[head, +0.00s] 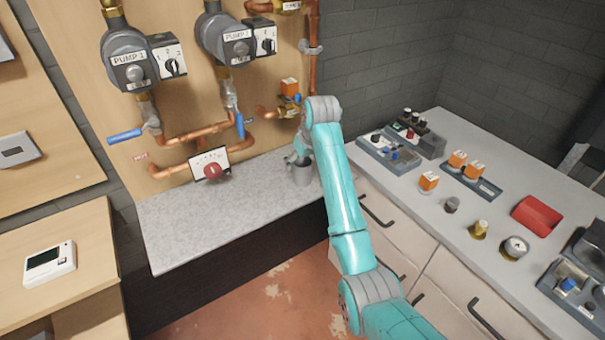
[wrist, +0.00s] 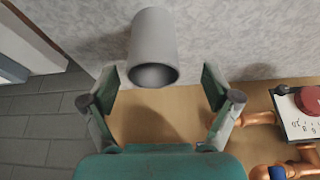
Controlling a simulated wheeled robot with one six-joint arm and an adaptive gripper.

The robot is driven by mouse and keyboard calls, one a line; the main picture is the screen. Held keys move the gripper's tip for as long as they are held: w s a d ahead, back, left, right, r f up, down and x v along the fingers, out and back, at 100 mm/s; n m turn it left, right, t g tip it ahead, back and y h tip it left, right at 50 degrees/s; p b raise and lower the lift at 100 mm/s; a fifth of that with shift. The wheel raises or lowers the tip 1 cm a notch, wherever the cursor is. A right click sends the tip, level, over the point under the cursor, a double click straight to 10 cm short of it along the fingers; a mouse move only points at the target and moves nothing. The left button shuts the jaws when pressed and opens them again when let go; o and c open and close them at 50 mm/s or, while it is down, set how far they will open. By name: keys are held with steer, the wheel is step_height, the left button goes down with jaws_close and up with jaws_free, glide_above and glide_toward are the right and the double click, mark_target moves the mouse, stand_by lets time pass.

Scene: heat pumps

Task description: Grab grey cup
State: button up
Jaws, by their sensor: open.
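The grey cup (head: 302,176) stands on the grey speckled shelf (head: 215,222), near its right end. In the wrist view the cup (wrist: 152,42) appears at the top centre, with its dark round opening towards the camera. My gripper (wrist: 160,88) is open, with one finger on each side of the cup's rim line. The cup lies ahead of the gap, slightly left of its middle, and no contact shows.
Copper pipes, a blue lever (head: 240,125) and a red knob (head: 212,171) on a white plate are fixed to the wooden panel close by. A white counter (head: 480,190) with several small parts and a red container (head: 537,215) is to the right.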

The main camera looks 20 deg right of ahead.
steer(key=shift+d+x, duration=0.2)
steer(key=shift+x, duration=1.15)
steer(key=shift+d+x, duration=0.2)
steer(key=shift+x, duration=1.15)
steer(key=c, duration=1.2)
